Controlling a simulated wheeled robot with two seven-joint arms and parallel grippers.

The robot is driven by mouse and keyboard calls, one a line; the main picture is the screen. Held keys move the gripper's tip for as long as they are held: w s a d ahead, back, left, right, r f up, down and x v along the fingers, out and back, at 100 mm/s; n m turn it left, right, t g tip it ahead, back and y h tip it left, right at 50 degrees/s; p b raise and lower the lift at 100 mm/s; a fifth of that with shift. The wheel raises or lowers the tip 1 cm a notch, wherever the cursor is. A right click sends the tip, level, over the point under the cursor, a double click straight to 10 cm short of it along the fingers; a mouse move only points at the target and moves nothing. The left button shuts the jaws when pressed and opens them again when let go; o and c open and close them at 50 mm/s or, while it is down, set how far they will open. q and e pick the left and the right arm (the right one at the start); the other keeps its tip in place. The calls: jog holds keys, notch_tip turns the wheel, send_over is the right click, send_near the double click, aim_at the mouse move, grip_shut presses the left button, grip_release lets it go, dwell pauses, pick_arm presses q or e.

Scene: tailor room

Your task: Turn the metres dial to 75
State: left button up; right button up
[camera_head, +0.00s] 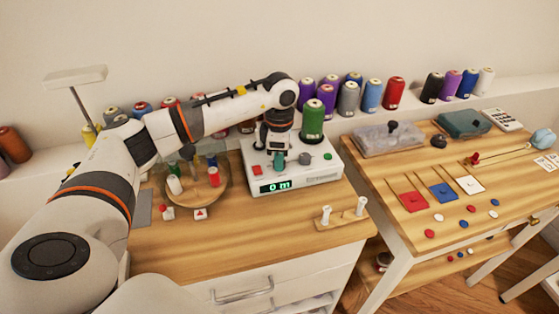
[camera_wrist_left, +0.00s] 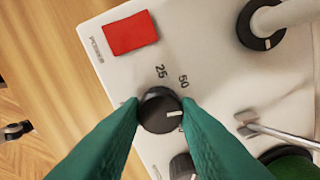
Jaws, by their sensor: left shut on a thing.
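A white machine (camera_head: 310,178) on the wooden table has a green display (camera_head: 275,186) that seems to read "0 m". My left gripper (camera_head: 279,161) reaches down over its top panel from above. In the left wrist view, its teal fingers (camera_wrist_left: 161,112) are shut on the sides of a black dial (camera_wrist_left: 154,117). The dial's white pointer mark points right, towards the right-hand finger. The printed labels 25 and 50 show above the dial. Other labels around it are hidden by the fingers, so I cannot read the number at the pointer. My right gripper is not in view.
A red button (camera_wrist_left: 130,33) is near the dial on the panel. A green thread spool (camera_head: 313,120) stands on the machine's back. A round stand with small spools (camera_head: 196,184) is left of the machine. A wooden peg holder (camera_head: 342,217) lies in front.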

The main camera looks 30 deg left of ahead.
pick_arm(q)
jog(key=shift+m+b, duration=0.4)
jog(key=shift+m, duration=0.8)
jog(key=shift+r, duration=0.1)
jog(key=o, duration=1)
jog(key=shift+c, duration=0.2)
notch_tip(320, 180, up, 12)
jog(key=shift+b, duration=0.45)
